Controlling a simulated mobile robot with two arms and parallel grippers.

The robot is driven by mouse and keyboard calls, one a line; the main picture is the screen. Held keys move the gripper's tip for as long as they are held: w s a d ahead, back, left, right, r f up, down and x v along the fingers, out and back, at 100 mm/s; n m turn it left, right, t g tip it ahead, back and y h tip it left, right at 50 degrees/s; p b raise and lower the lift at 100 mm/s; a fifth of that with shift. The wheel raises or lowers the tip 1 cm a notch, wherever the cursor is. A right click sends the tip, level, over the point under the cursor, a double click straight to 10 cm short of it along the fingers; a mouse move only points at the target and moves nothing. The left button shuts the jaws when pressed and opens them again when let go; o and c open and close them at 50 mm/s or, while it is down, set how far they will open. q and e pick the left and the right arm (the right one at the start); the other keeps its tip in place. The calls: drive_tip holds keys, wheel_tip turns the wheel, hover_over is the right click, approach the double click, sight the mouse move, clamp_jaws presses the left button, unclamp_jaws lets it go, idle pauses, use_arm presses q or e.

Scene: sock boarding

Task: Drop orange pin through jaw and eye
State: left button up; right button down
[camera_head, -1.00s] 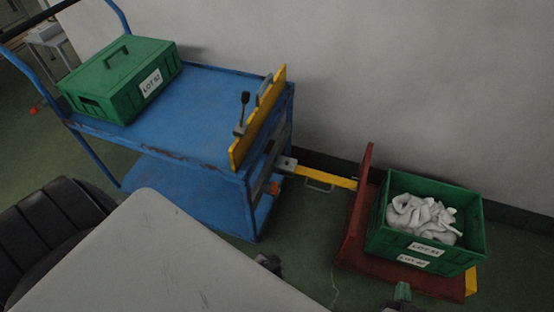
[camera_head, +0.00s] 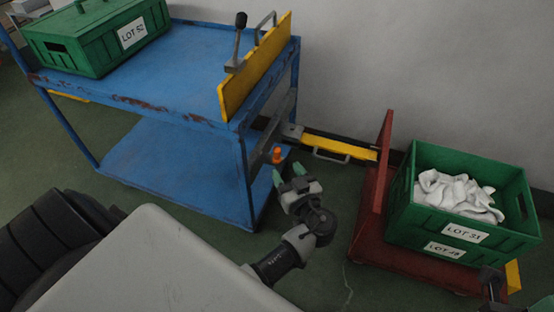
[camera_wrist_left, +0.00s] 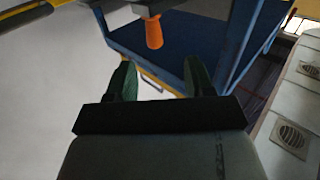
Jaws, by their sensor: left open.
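The orange pin (camera_head: 277,154) sits at the coupling by the blue cart's lower right side. It also shows in the left wrist view (camera_wrist_left: 154,33), hanging from a grey part (camera_wrist_left: 140,6). The grey jaw (camera_head: 291,131) meets the end of the yellow drawbar (camera_head: 330,147) from the red dolly. The eye is too small to tell. My left gripper (camera_head: 289,177) is open, its green fingertips just below and in front of the pin, apart from it. It also shows in the left wrist view (camera_wrist_left: 157,78), empty. At the lower right edge, a part of my right arm shows.
The blue cart (camera_head: 180,80) carries a closed green box (camera_head: 75,50) and a yellow end board (camera_head: 255,70) with a black-knobbed lever. The red dolly (camera_head: 372,215) holds a green crate (camera_head: 470,235) of white socks.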

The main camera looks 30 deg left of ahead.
sight(279, 153)
use_arm(q)
drive_tip(key=x, duration=0.2)
drive_tip(key=shift+w+a, duration=0.25)
drive_tip(key=shift+a, duration=0.05)
drive_tip(key=x, duration=0.2)
drive_tip(key=b+x, duration=0.1)
drive_tip(key=x, duration=0.2)
drive_tip(key=shift+w+a+r, duration=0.1)
drive_tip(key=shift+w+r, duration=0.15)
drive_tip(key=shift+w, duration=0.25)
drive_tip(key=shift+c, duration=0.5)
